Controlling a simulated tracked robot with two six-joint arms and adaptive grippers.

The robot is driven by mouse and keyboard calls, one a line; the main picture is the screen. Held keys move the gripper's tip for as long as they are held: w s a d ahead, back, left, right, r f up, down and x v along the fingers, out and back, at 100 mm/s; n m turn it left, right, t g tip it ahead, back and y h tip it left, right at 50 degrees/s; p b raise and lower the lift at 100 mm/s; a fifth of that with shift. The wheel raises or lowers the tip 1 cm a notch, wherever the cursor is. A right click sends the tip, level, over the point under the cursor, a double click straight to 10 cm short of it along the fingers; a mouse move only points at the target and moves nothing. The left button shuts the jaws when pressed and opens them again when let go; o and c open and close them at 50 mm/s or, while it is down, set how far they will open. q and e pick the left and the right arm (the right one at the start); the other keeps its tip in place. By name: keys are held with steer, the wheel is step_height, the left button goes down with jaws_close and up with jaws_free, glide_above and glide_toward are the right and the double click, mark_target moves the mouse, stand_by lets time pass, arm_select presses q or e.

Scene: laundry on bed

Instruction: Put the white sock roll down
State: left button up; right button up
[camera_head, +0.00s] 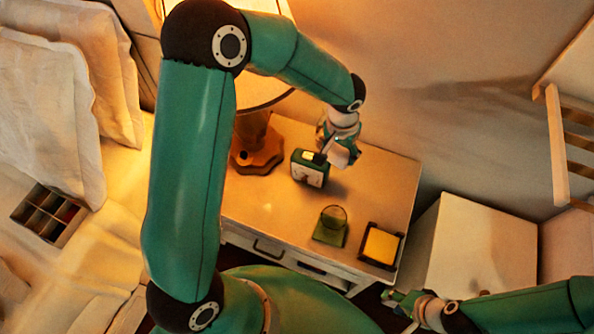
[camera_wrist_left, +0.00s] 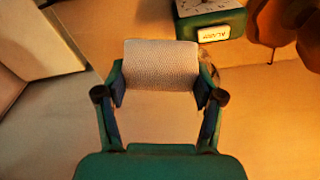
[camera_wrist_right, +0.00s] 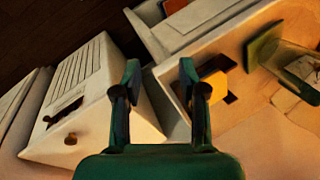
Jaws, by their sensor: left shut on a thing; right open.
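The white sock roll (camera_wrist_left: 160,64) is a pale, ribbed cylinder between the fingers of my left gripper (camera_wrist_left: 160,90) in the left wrist view. In the head view my left gripper (camera_head: 338,150) is over the nightstand top (camera_head: 265,205), close to a green clock. The white roll (camera_head: 343,155) shows partly there. I cannot tell whether it touches the nightstand. My right gripper (camera_head: 405,302) is open and empty at the lower right, past the front right corner of the nightstand. It also shows in the right wrist view (camera_wrist_right: 158,80).
The green clock (camera_head: 310,168) stands beside a lamp base (camera_head: 257,150). A green item with a round glass (camera_head: 331,225) and a dark tray with a yellow block (camera_head: 381,246) are nearer the front. The nightstand's middle is clear. A divided box (camera_head: 45,214) lies on the bed.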

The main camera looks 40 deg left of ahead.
mark_target(294, 199)
arm_select(q)
steer(key=shift+s+a, duration=0.15)
steer(key=shift+a, duration=0.05)
arm_select(e)
steer(key=shift+s, duration=0.1)
